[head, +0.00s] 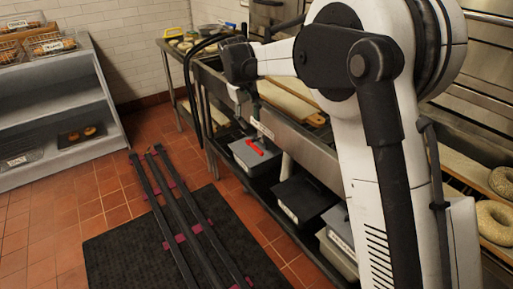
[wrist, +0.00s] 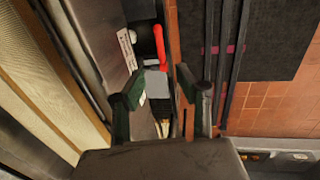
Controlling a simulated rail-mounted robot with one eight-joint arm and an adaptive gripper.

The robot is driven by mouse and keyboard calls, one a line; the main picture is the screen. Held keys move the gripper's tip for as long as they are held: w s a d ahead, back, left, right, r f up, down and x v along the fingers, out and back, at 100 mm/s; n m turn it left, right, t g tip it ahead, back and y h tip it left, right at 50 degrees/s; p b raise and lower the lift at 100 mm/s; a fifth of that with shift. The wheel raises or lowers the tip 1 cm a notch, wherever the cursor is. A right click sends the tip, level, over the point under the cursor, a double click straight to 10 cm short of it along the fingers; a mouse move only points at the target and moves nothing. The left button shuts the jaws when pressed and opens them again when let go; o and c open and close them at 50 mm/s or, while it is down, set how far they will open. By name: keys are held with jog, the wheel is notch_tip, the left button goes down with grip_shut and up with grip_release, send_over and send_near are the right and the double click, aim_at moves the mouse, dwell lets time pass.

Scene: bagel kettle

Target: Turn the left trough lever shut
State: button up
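A red lever (head: 255,147) shows below the front of the metal trough (head: 283,128), over a grey lidded bin. In the wrist view the red lever (wrist: 161,47) stands upright in the picture beside a dark fitting (wrist: 145,40), just beyond my fingertips. My gripper (wrist: 161,80) is open, with its two fingers spread and nothing held between them. The lever lies ahead of the gap, apart from both fingers as far as I can tell. In the head view my arm hides much of the trough, and my gripper is hard to make out near the trough's front edge.
Bins (head: 305,198) stand on the shelf under the trough. A wooden board (head: 290,103) lies on the trough. Bagels (head: 495,218) sit at the right. Dark rails (head: 180,215) cross a black mat (head: 120,255). A display shelf (head: 60,110) stands at the left.

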aim_at(257, 148)
jog(key=f+b, duration=0.1)
jog(key=f, duration=0.3)
jog(key=w+d+f+b, duration=0.1)
jog(key=f, duration=0.3)
jog(key=d+f+b, duration=0.1)
jog(key=f, duration=0.4)
jog(key=shift+w+d+f, duration=0.1)
jog(key=shift+w, duration=0.2)
grip_shut()
